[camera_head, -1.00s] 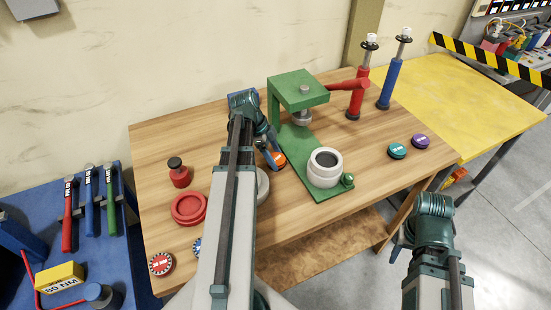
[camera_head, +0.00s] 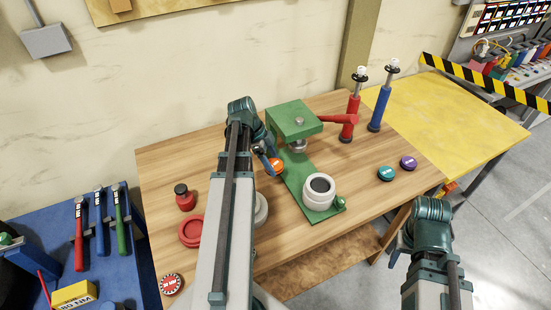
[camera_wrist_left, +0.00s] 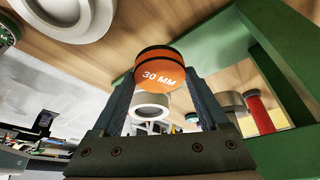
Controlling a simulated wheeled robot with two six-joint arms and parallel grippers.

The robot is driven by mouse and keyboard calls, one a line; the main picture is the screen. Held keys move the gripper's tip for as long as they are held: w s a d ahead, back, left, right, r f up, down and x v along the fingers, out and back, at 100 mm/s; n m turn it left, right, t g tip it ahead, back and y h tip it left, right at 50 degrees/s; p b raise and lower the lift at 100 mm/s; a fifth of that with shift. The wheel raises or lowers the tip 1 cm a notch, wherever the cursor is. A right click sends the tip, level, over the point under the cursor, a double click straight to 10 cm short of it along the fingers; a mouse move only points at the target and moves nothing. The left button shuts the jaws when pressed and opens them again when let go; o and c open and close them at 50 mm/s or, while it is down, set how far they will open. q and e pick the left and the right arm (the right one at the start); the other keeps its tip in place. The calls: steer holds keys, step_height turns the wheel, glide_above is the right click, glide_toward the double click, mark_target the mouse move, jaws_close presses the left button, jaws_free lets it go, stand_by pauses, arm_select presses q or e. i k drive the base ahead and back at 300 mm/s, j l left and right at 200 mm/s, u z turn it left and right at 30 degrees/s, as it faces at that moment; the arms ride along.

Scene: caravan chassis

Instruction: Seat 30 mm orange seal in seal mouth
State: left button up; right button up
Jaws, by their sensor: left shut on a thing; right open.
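My left gripper (camera_head: 270,160) is shut on the orange seal (camera_head: 276,166) and holds it beside the post of the green press. In the left wrist view the orange seal (camera_wrist_left: 161,71) shows its "30 MM" label between the fingers. A white round housing with a dark open mouth (camera_head: 319,192) stands on the press base, right of and nearer than the seal. The seal is apart from it. I cannot tell whether this is the seal mouth. A pale ring (camera_head: 261,208) is partly hidden behind my left arm. My right gripper (camera_head: 398,246) is open and empty, off the table's front right.
The green press (camera_head: 295,118) with its red handle stands close right of my left gripper. Teal (camera_head: 387,173) and purple (camera_head: 408,162) seals lie right. Red and blue pumps (camera_head: 379,105) stand behind. A red ring (camera_head: 191,231) and red bottle (camera_head: 185,197) are left.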

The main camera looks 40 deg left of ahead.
mark_target(319, 186)
steer(key=k+u, duration=0.1)
steer(key=k, duration=0.55)
steer(key=u, duration=1.4)
steer(key=i+l+u, duration=0.15)
steer(key=l, duration=2.15)
steer(key=i+l, duration=0.15)
steer(key=l, duration=1.3)
